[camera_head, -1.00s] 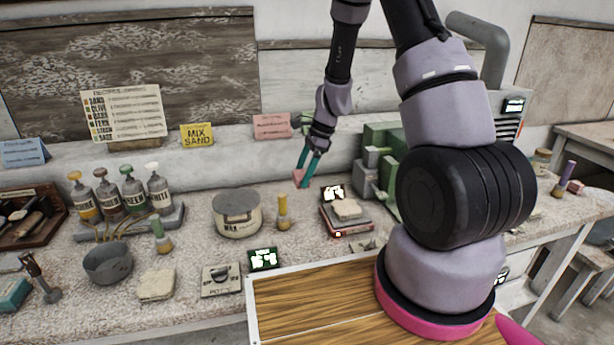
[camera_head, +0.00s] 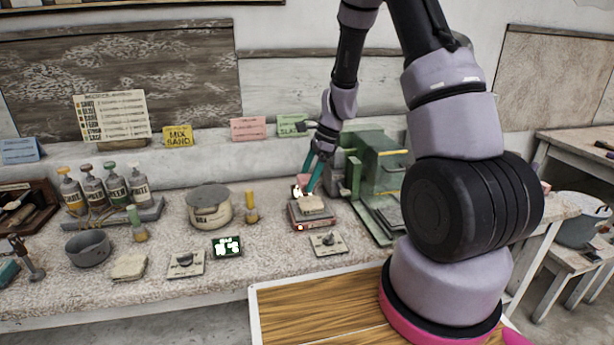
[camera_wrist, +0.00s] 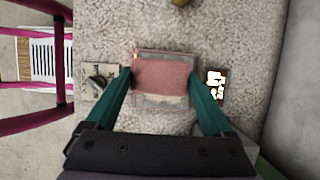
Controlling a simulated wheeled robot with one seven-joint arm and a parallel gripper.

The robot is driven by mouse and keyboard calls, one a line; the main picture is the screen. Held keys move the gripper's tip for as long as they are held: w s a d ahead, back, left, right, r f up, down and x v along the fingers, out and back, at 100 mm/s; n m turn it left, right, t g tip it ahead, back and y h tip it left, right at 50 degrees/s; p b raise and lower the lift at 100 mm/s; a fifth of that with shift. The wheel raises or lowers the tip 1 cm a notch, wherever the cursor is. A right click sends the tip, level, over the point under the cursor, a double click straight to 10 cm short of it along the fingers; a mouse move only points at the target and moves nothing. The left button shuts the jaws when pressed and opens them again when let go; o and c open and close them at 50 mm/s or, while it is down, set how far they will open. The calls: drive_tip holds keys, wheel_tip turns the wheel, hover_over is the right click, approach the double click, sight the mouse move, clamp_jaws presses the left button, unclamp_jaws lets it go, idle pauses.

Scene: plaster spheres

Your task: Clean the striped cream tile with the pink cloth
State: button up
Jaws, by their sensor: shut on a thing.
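The pink cloth (camera_wrist: 165,75) is between my gripper's teal fingers in the wrist view, and my gripper (camera_wrist: 160,82) is shut on it. In the head view my gripper (camera_head: 309,180) is just behind and above a red-and-grey boxy stand (camera_head: 312,221). A cream slab (camera_head: 313,204) lies on top of that stand, and its edge shows below the cloth in the wrist view (camera_wrist: 165,100). Another cream slab (camera_head: 129,266) lies at the bench's front left. I see no clear stripes on either, so I cannot tell which is the striped tile. Contact between cloth and slab is unclear.
A green machine (camera_head: 375,172) stands close on the right. A small switch plate (camera_head: 328,243) lies in front.

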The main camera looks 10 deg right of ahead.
sight(308, 206)
drive_tip(key=shift+d+f, duration=0.15)
drive_tip(key=shift+f, duration=2.7)
drive_tip(key=shift+f, duration=0.35)
drive_tip(key=shift+s, duration=0.1)
